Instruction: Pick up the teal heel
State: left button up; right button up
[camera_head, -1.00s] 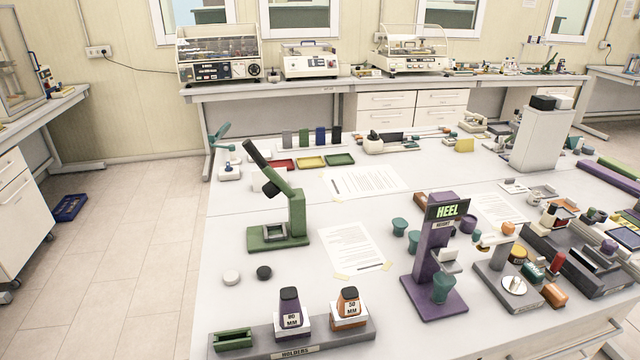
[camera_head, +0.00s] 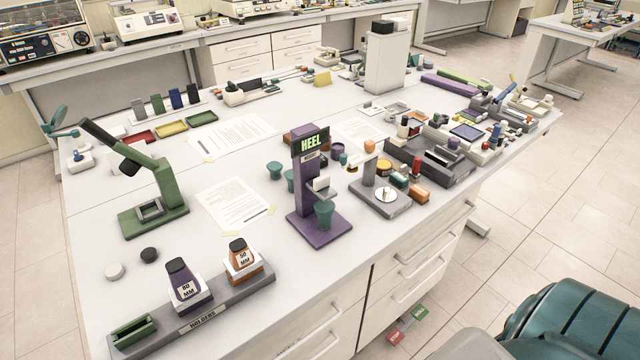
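A teal heel (camera_head: 324,213) stands on the base of the purple stand (camera_head: 301,190) with a HEEL sign, just under its small light grey block. Another teal heel (camera_head: 274,170) stands on the table to the left of the stand. A further teal piece (camera_head: 291,180) is partly hidden behind the purple post. Neither of my grippers is in view.
A green press (camera_head: 165,185) stands on the table at the left. Right of the purple stand is a grey stand (camera_head: 379,200). A large teal ribbed form (camera_head: 570,320) fills the lower right corner.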

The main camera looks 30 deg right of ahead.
aim_at(324, 211)
jog(key=l, duration=0.65)
jog(key=k+l+u, duration=0.1)
jog(key=l, duration=0.55)
jog(key=k+l, duration=0.1)
jog(key=l, duration=0.5)
jog(key=k+l+u, duration=0.1)
jog(key=l, duration=0.55)
